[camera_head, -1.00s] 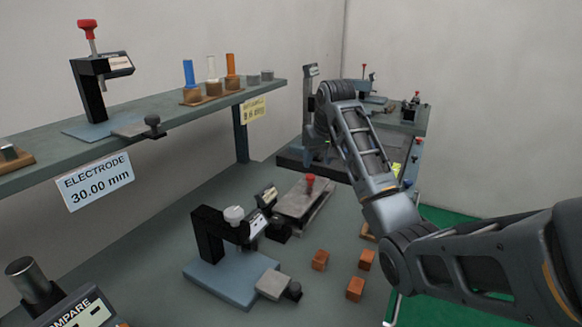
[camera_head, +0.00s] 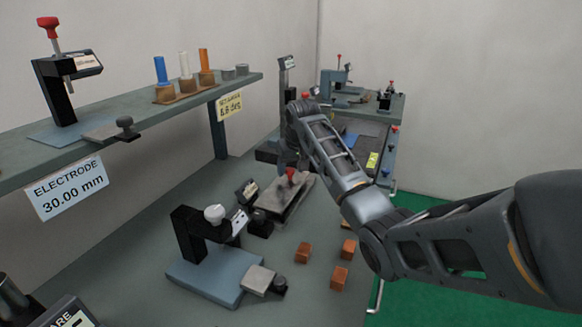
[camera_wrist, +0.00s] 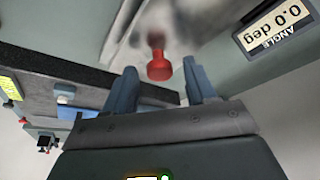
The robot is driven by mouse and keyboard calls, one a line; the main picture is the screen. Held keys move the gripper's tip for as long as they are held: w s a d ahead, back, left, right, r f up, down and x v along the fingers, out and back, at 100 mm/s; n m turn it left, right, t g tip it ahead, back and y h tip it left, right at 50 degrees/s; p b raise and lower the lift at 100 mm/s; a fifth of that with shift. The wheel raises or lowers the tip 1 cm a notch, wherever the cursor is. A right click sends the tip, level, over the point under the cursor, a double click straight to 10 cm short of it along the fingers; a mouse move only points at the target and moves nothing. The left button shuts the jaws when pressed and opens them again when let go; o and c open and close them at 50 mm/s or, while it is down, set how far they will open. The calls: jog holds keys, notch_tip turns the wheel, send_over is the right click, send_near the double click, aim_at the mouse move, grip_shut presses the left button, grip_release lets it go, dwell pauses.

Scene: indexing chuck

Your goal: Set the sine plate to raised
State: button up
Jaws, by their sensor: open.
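The sine plate (camera_head: 284,200) is a grey metal plate on the bench, with a red knob (camera_head: 290,175) at its far end. It looks flat. Its small angle display (camera_head: 247,190) stands at its left and reads 0.0 deg, upside down, in the wrist view (camera_wrist: 266,27). My gripper (camera_wrist: 160,76) is open and empty. In the wrist view the red knob (camera_wrist: 158,62) shows between the two blue-grey fingertips, and I see no contact. In the head view my gripper is mostly hidden by my arm, just above the knob.
A blue-based comparator stand (camera_head: 215,275) is in front of the plate, with orange blocks (camera_head: 303,252) to its right. A shelf (camera_head: 150,110) with another stand and electrodes runs along the left. A dark surface plate (camera_head: 360,135) lies behind.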

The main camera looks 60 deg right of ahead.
jog(key=shift+c, duration=0.4)
grip_shut()
